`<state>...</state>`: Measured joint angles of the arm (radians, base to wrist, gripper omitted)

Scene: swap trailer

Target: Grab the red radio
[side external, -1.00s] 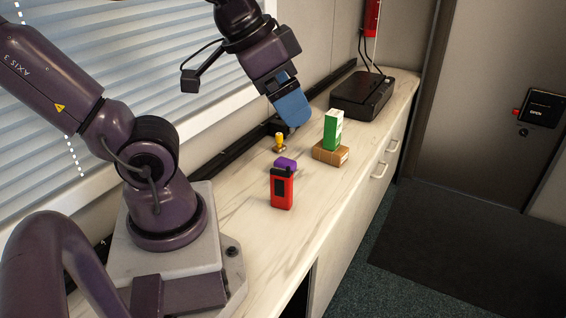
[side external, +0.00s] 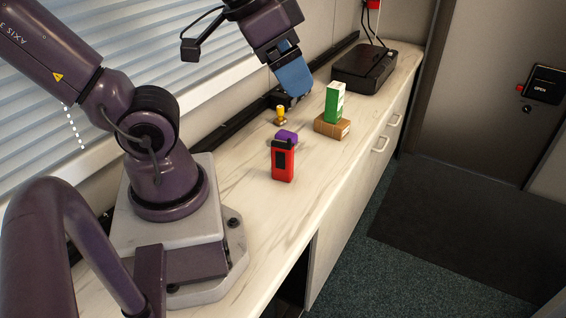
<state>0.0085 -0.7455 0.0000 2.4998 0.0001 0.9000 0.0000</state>
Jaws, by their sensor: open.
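The red radio (side external: 283,165) stands upright on the counter, with a dark screen and a short black antenna on top. A purple object (side external: 287,137) is right behind it, partly hidden by it. My gripper (side external: 296,92) has blue fingers and hangs above the back part of the counter, behind the radio and apart from it. It is open and I see nothing held in it. One finger largely hides the other in this view.
A small yellow-topped object (side external: 281,115) stands behind the radio. A green and white box (side external: 335,102) stands on a brown cardboard box (side external: 332,126) to the right. A black case (side external: 364,69) lies at the far end. The counter (side external: 245,185) is clear left of the radio.

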